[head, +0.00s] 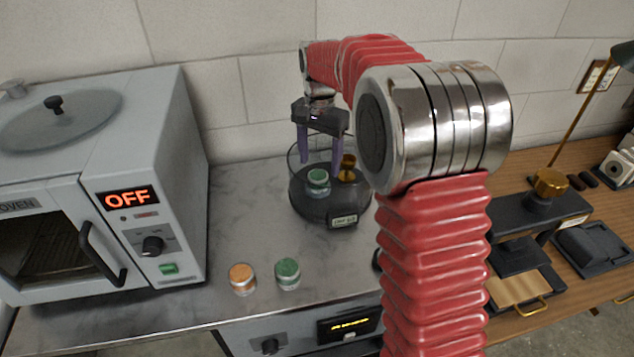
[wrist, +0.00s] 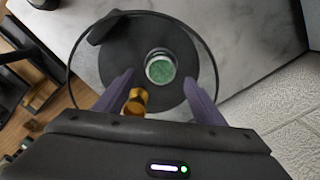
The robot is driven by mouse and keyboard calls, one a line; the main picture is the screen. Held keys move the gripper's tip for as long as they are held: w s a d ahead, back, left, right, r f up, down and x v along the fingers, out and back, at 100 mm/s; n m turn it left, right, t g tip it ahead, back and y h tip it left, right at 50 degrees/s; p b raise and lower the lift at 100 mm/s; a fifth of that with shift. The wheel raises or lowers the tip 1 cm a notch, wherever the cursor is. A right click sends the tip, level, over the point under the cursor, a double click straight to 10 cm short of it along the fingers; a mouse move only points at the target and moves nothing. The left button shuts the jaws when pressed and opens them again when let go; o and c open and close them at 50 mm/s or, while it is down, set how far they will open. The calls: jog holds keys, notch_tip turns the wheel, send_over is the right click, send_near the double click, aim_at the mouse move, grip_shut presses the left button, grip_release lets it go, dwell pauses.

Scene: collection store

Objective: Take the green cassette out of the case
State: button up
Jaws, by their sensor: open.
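The green cassette (head: 318,180), a small metal-sided cylinder with a green top, sits upright in the round dark case (head: 312,208) with a clear wall. In the wrist view the cassette (wrist: 160,69) shows near the middle of the case's dark floor (wrist: 128,50). My gripper (head: 321,166) points down over the case, its purple fingers open. In the wrist view my gripper (wrist: 159,78) has a finger to either side of the cassette's line, with nothing held. Whether the fingertips are level with the cassette is hard to tell.
A brass knob (head: 348,170) stands inside the case, right of the cassette and close to my fingers. An orange-topped jar (head: 242,278) and another green-topped jar (head: 288,273) stand on the marble counter. An oven (head: 150,180) is at left, a black press (head: 530,215) at right.

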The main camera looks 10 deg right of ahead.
aim_at(318, 174)
jog(key=shift+f, duration=0.15)
jog(key=shift+a+f, duration=0.15)
jog(key=shift+f, duration=1.15)
jog(key=shift+a+f, duration=0.1)
jog(key=shift+f, duration=1.15)
jog(key=c, duration=1.2)
jog(key=shift+o, duration=0.2)
notch_tip(318, 174, up, 10)
jog(key=shift+r, duration=0.1)
jog(key=shift+r, duration=1.55)
